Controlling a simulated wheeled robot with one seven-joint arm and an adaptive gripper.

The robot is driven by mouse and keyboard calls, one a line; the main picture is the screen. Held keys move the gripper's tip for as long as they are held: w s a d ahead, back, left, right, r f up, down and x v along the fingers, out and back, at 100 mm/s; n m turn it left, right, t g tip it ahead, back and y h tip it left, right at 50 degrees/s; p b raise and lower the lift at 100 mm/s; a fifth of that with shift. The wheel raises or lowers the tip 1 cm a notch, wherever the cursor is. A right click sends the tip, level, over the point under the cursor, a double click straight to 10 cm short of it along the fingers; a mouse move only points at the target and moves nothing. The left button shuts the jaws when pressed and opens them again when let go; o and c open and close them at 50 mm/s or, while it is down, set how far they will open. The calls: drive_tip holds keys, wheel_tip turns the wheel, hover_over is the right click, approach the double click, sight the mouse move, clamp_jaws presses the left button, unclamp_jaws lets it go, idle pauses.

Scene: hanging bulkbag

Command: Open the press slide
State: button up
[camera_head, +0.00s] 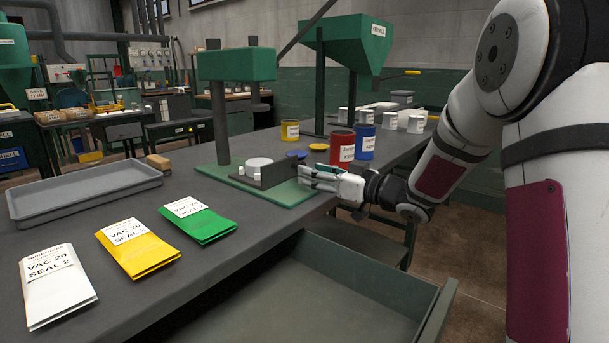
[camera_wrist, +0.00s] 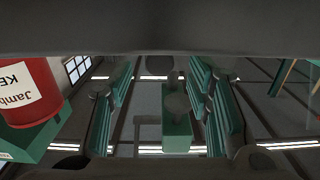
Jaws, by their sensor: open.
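The press stands on the bench with a green head (camera_head: 236,65) on a dark column and a green base plate (camera_head: 285,194). On the plate, a low dark slide (camera_head: 275,172) has a white round piece (camera_head: 258,163) beside it. My gripper (camera_head: 312,177) is open at the right end of the slide, low over the plate. I cannot tell whether it touches the slide. In the wrist view, the teal-padded fingers (camera_wrist: 160,110) are spread apart. A green block shows between them, and I cannot tell for sure which part it is.
A red can (camera_head: 342,146) stands close behind my gripper, also in the wrist view (camera_wrist: 28,88). A blue can (camera_head: 364,141), yellow can (camera_head: 290,130) and blue lid (camera_head: 297,154) are near. Pouches (camera_head: 140,242) and a grey tray (camera_head: 85,191) lie left. An open drawer (camera_head: 330,290) juts out in front.

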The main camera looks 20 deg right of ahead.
drive_tip(key=shift+b+x, duration=0.35)
drive_tip(key=shift+x, duration=1.45)
clamp_jaws()
